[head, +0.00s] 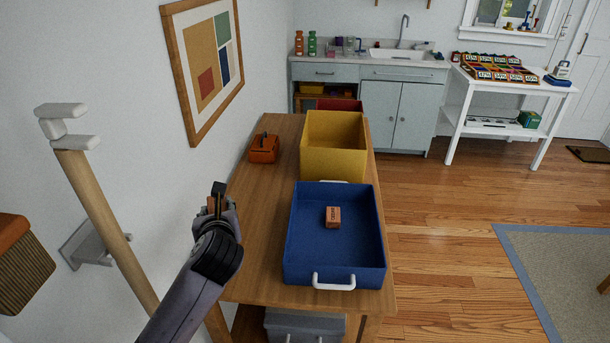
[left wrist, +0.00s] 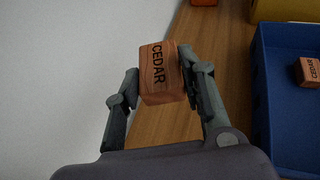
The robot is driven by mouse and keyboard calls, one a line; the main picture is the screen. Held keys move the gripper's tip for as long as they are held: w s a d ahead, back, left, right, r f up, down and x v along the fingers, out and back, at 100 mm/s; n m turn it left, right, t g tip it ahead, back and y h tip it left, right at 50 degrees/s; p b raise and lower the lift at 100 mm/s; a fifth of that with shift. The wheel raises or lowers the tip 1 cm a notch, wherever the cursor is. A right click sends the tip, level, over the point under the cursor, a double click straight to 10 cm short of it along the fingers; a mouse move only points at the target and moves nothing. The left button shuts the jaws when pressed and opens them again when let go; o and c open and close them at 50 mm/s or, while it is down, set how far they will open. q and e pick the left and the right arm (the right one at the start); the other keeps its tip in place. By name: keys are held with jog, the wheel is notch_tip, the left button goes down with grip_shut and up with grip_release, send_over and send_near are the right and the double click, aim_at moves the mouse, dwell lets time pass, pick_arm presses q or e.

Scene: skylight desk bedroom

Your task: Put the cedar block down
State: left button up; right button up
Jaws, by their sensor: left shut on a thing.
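My left gripper (head: 217,196) is over the left edge of the wooden table, left of the blue tray (head: 318,270). In the left wrist view it is shut on a reddish-brown wooden block marked CEDAR (left wrist: 158,80), held between the two fingers (left wrist: 158,82). In the head view the held block is mostly hidden by the gripper. A second, similar block (head: 333,217) lies on the floor of the blue tray; in the left wrist view it also reads CEDAR (left wrist: 311,71). My right gripper is in neither view.
A yellow bin (head: 332,165) stands behind the tray, with a red bin (head: 340,104) beyond it. An orange object (head: 264,148) sits at the table's back left. Bare tabletop (head: 262,207) lies left of the tray. The wall is close on the left.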

pick_arm(q)
jog(key=shift+w+d+r, duration=0.2)
jog(key=shift+w+r, duration=0.4)
jog(key=shift+r, duration=0.3)
notch_tip(320, 180, down, 15)
jog(key=shift+r+b, duration=0.15)
jog(key=shift+b, duration=0.35)
jog(key=shift+f+b, duration=0.4)
jog(key=shift+f, duration=2.3)
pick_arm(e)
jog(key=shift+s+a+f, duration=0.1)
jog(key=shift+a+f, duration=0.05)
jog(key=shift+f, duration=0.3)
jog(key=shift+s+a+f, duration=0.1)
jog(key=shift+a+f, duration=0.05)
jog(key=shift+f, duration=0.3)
pick_arm(q)
jog(key=o, duration=1)
jog(key=shift+o, duration=0.2)
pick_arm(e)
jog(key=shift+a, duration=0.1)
